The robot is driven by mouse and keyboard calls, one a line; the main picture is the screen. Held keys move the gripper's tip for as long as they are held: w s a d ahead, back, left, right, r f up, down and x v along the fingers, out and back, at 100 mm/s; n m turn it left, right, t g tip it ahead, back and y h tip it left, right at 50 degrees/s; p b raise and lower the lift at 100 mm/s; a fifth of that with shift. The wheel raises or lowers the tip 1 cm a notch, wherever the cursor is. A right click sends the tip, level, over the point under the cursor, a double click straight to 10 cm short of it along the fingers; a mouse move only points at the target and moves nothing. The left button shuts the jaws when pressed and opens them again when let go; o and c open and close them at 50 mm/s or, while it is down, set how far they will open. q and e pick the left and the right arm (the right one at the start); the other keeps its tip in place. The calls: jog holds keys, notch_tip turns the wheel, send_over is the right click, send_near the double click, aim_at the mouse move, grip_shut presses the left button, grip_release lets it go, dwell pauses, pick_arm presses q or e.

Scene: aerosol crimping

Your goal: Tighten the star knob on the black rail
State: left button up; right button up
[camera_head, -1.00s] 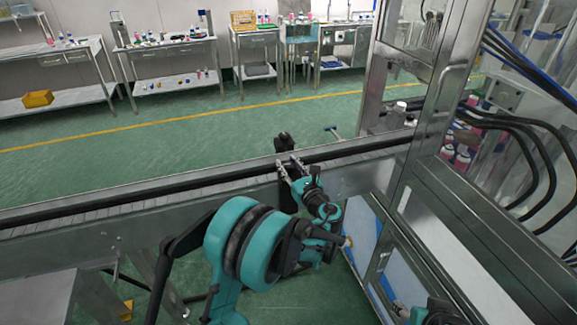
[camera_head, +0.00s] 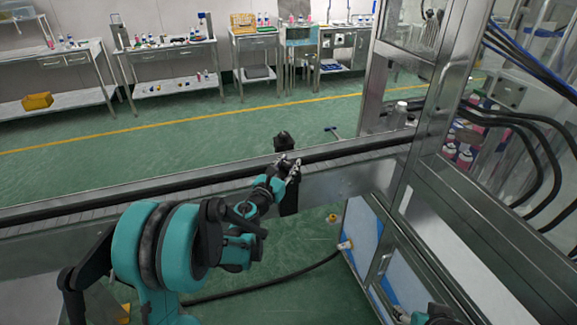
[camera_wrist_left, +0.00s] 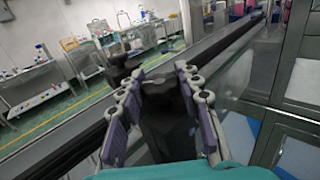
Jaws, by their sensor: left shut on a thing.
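The black rail (camera_head: 130,198) runs along the conveyor and also crosses the left wrist view (camera_wrist_left: 62,158). A black clamp block (camera_head: 289,200) is mounted on the conveyor's near side. My left gripper (camera_head: 287,167) is at the top of this block, with its fingers around a dark part. In the left wrist view, the two fingers of the gripper (camera_wrist_left: 160,100) stand on either side of the dark star knob (camera_wrist_left: 165,100). The knob's lobes are hard to make out, dark against dark.
A second black block (camera_head: 284,141) stands at the conveyor's far side. A metal-framed machine (camera_head: 425,125) with clear panels rises at the right. Work tables (camera_head: 165,45) line the far wall. The green floor beyond the conveyor is mostly open.

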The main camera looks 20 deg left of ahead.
pick_arm(q)
jog(key=m+g+h, duration=0.1)
jog(key=m+h, duration=0.1)
jog(key=h, duration=0.1)
jog(key=m+g+h, duration=0.1)
jog(key=m+h, duration=0.1)
jog(key=h, duration=0.1)
jog(key=shift+a+g, duration=0.15)
jog(key=shift+g, duration=0.15)
jog(key=shift+m+g+h, duration=1.2)
jog(key=shift+m+h, duration=0.3)
jog(key=shift+h, duration=0.3)
jog(key=o, duration=1.2)
jog(key=v, duration=1.1)
jog(key=shift+s+a, duration=0.25)
jog(key=shift+s, duration=0.05)
